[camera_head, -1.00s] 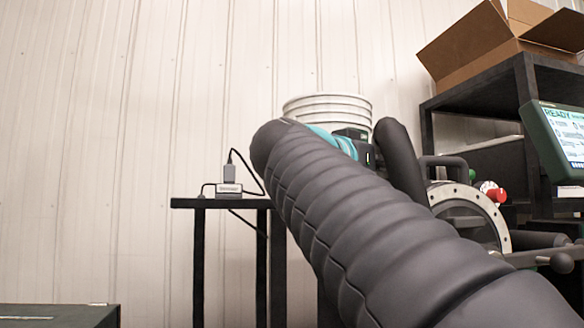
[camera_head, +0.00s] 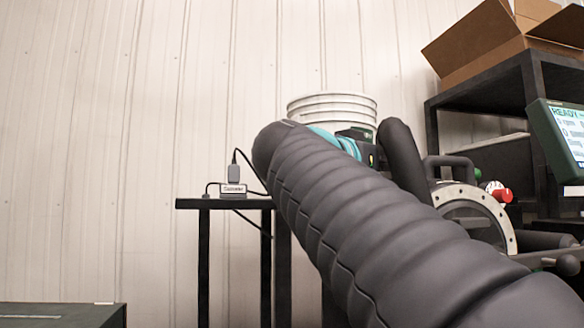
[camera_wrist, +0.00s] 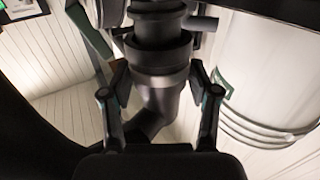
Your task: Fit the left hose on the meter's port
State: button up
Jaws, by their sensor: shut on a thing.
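In the wrist view my gripper (camera_wrist: 160,82) has one finger on each side of a dark hose end (camera_wrist: 160,75) and is shut on it. The hose bends down and to the left below the fingers. The hose end is in line with a dark round port (camera_wrist: 158,27) at the top of the picture, and they look touching or very close. I cannot tell whether the hose is over the port. In the head view the meter (camera_head: 505,217), with a pale ring of holes, stands at the right.
A white bucket (camera_head: 340,104) stands behind my arm. A black table (camera_head: 224,204) holds a small box with cables. At the right are a READY screen (camera_head: 566,143), a red knob (camera_head: 501,195) and a black rack (camera_head: 480,89) with a cardboard box (camera_head: 495,48). Open wall space lies left.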

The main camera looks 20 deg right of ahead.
jog(key=shift+f, duration=0.55)
dwell(0.6)
jog(key=o, duration=1.5)
jog(key=shift+c, duration=0.2)
jog(key=v, duration=1.2)
